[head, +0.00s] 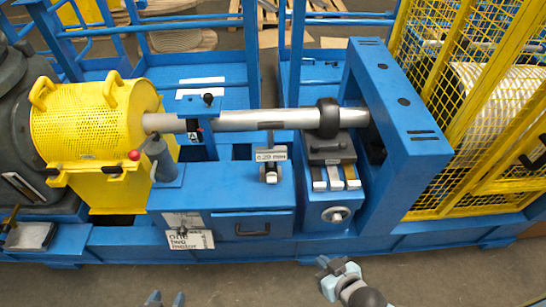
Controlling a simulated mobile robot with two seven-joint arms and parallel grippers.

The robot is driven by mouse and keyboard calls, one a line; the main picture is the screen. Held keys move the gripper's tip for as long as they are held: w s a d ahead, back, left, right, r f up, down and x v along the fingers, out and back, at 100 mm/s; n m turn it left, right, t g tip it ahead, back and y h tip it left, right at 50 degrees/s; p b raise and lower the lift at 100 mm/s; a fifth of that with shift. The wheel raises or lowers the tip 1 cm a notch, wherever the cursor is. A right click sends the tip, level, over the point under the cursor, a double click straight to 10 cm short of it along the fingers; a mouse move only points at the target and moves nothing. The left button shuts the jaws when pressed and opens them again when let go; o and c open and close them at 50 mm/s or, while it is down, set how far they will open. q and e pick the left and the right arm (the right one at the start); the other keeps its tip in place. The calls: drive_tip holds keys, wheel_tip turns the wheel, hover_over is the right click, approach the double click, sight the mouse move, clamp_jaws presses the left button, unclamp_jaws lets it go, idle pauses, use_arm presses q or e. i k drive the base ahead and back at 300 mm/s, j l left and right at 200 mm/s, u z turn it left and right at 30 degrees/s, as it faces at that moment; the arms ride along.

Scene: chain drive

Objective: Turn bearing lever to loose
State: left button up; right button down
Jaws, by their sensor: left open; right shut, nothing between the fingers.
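The bearing, a black ring (328,117), sits around the grey shaft (235,119) on a dark block beside the blue frame. I cannot tell for sure which part is the bearing lever. A round grey handwheel (336,215) is on the front of the blue pedestal below the bearing. A small lever with a red ball (134,155) is on the yellow guard at the left. My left gripper (165,298) is open at the bottom edge, only its fingertips showing. My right gripper (338,268) is shut and empty, in front of the machine, apart from the handwheel.
A gauge sign reading 0.29 mm (271,155) stands left of the bearing. The blue base beam (400,238) runs along the front. A yellow mesh fence (480,110) encloses the right side. The grey floor (250,275) in front is clear.

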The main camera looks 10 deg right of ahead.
sight(315, 147)
drive_tip(key=i+j+z, duration=0.1)
drive_tip(key=i, duration=0.35)
drive_tip(key=i+j, duration=0.25)
drive_tip(key=i, duration=0.15)
drive_tip(key=z, duration=0.05)
